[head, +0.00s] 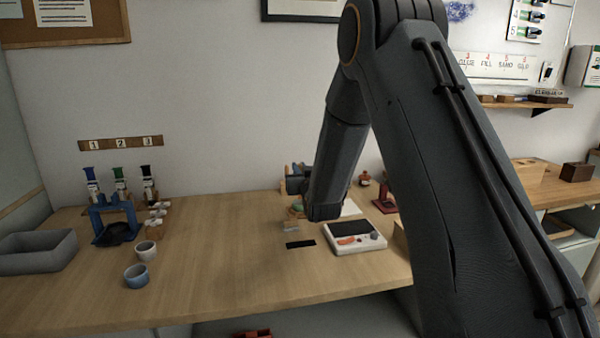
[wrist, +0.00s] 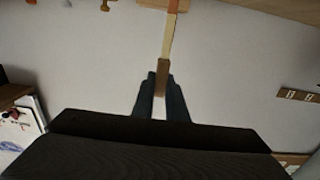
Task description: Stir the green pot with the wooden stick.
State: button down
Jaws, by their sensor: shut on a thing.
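In the wrist view my gripper (wrist: 161,88) is shut on the wooden stick (wrist: 163,72), a thin tan piece held between the two dark fingers. The stick points away from the fingers toward the top edge, where it meets a wooden surface and an orange-tan part. In the head view my wrist hangs low over the middle of the bench, and my arm hides much of what is behind it. I cannot make out the green pot for certain. A whitish-grey pot (head: 146,250) and a blue pot (head: 136,276) stand left on the bench.
A grey bin (head: 37,252) and a blue stand (head: 113,225) are at the bench's left. The bench (head: 220,270) is clear at front centre.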

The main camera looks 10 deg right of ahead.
jog(key=shift+r, duration=0.3)
jog(key=shift+r, duration=0.1)
jog(key=shift+r+p, duration=1.35)
jog(key=shift+r, duration=1.1)
